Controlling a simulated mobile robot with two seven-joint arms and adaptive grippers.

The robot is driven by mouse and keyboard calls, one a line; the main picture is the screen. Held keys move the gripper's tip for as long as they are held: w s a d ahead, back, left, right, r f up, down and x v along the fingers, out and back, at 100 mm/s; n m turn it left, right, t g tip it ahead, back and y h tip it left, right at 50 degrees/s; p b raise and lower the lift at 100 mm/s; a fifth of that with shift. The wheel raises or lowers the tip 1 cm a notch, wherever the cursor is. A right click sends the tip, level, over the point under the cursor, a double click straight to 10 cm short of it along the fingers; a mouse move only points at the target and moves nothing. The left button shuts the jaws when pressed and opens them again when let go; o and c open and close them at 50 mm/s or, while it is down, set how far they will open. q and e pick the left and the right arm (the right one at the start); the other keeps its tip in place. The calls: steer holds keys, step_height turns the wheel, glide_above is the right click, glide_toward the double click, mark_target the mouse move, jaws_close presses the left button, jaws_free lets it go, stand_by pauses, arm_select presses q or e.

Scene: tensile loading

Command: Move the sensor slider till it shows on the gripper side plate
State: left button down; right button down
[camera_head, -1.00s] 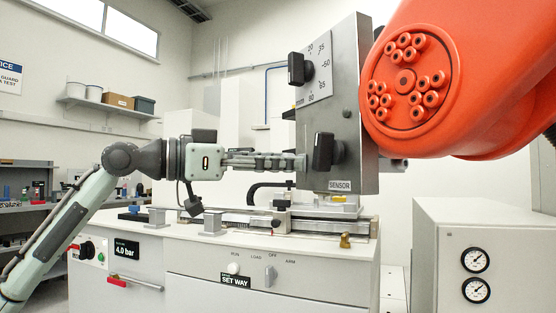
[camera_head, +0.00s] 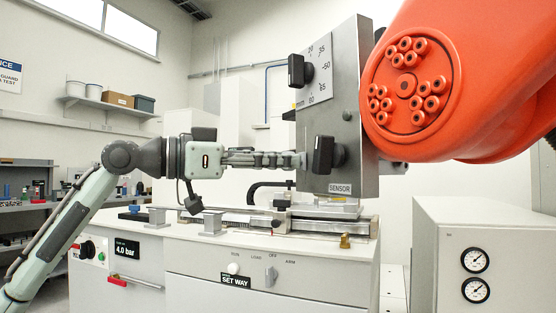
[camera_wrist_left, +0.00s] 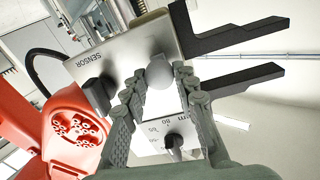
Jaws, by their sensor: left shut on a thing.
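The gripper side plate (camera_head: 350,100) is an upright grey metal panel with a numbered scale. It carries a SENSOR label (camera_head: 339,189), which also shows in the wrist view (camera_wrist_left: 90,52). A black block knob (camera_head: 323,153) stands in front of the fingertips in the head view and partly hides the grip. My right gripper is not in view.
A large red rounded body (camera_head: 480,70) with round bosses stands close on the plate's right. Another black knob (camera_head: 296,70) sits by the scale. Below is a bench with a rail (camera_head: 235,222). A white cabinet with two gauges (camera_head: 475,259) stands at right.

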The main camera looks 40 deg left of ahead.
arm_select(q)
steer(key=c, duration=1.2)
jaws_free()
steer(key=v, duration=1.2)
